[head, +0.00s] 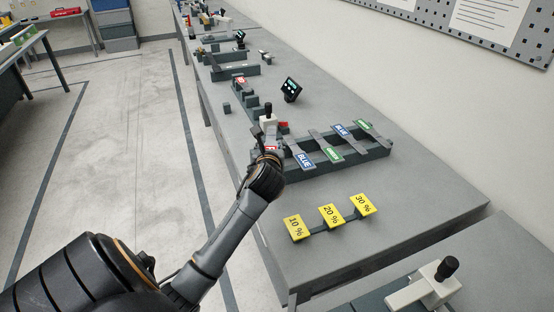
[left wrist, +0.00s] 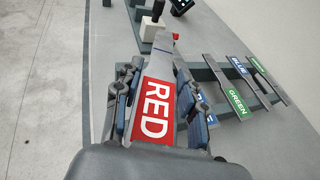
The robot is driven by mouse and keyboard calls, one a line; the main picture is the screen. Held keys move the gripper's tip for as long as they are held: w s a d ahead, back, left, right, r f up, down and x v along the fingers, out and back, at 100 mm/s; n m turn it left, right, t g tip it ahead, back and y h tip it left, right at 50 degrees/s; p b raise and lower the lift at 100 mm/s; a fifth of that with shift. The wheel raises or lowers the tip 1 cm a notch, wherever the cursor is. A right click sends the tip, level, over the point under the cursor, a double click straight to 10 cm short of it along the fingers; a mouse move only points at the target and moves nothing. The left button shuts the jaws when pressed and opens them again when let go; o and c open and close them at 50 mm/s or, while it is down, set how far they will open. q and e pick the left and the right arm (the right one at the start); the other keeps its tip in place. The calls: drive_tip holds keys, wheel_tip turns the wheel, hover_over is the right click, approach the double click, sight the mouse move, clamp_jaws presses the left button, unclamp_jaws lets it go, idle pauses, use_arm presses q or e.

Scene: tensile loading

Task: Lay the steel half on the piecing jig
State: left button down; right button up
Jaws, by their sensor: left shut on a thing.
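My left gripper (head: 269,158) is at the near left end of the rack on the bench. In the left wrist view the gripper (left wrist: 160,76) is shut on a flat grey steel half with a red label reading RED (left wrist: 157,108). The steel half's bare narrow end points away from the gripper, towards a fixture with a white block and a black knob (head: 268,121). That fixture also shows in the left wrist view (left wrist: 152,28); I cannot tell whether it is the piecing jig or whether the steel half touches it. My right gripper is out of view.
A dark rack (head: 375,152) holds several strips with blue and green labels. Yellow 10 %, 20 % and 30 % plates (head: 330,215) lie nearer. A small display (head: 291,89) stands behind. Another white fixture with a black knob (head: 425,287) is at lower right. Bare bench surrounds the plates.

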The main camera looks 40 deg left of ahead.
use_arm(q)
drive_tip(key=w+f, duration=0.1)
drive_tip(key=f, duration=0.1)
drive_tip(key=w+a+f, duration=0.1)
drive_tip(key=f, duration=0.2)
drive_tip(key=w+f, duration=0.1)
drive_tip(key=f, duration=0.1)
drive_tip(key=shift+a+f, duration=0.2)
drive_tip(key=shift+f, duration=0.15)
drive_tip(key=c, duration=0.8)
unclamp_jaws()
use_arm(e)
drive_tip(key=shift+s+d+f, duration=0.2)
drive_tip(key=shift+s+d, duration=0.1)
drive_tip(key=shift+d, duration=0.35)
